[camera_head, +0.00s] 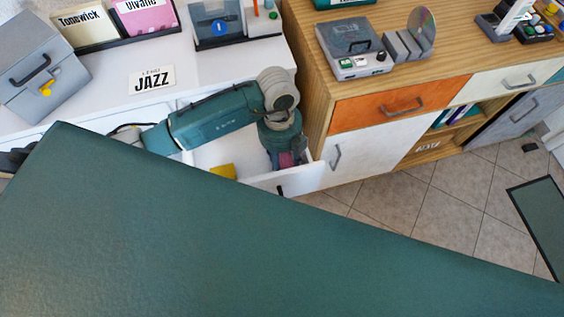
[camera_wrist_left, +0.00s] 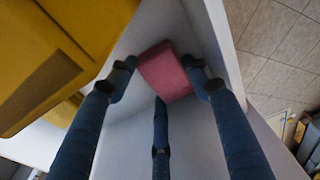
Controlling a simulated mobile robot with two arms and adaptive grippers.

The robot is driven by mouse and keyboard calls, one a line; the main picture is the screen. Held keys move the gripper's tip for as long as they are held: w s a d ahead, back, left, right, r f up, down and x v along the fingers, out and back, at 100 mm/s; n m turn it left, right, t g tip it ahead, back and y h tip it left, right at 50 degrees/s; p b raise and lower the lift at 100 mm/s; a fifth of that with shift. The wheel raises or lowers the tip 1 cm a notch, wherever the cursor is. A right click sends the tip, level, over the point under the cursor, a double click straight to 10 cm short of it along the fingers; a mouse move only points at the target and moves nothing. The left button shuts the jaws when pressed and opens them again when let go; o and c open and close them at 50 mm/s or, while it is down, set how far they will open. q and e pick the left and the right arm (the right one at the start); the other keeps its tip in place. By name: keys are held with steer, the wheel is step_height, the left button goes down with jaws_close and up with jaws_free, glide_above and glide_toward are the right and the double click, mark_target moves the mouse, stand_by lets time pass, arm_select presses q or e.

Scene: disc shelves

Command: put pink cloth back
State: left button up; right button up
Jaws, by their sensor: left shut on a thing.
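The pink cloth (camera_wrist_left: 165,72) looks like a small folded block in the left wrist view. It sits between the fingertips of my left gripper (camera_wrist_left: 160,82), which is shut on it. In the head view my left arm reaches down into an open white drawer (camera_head: 298,180), and a bit of the pink cloth (camera_head: 286,159) shows at the gripper (camera_head: 284,157). The cloth is inside the drawer, near a corner of its walls. I cannot tell whether it touches the drawer floor. My right gripper is not in view.
A yellow thing (camera_head: 222,171) lies in the same drawer, left of my gripper; it looks large in the left wrist view (camera_wrist_left: 55,60). A wooden cabinet (camera_head: 316,105) stands close on the right. A JAZZ sign (camera_head: 152,79) and a grey box (camera_head: 42,72) are on the white top.

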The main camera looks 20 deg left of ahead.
arm_select(q)
steer(key=shift+f, duration=0.5)
steer(key=shift+f, duration=0.2)
steer(key=o, duration=0.7)
steer(key=shift+o, duration=0.2)
steer(key=shift+r, duration=0.1)
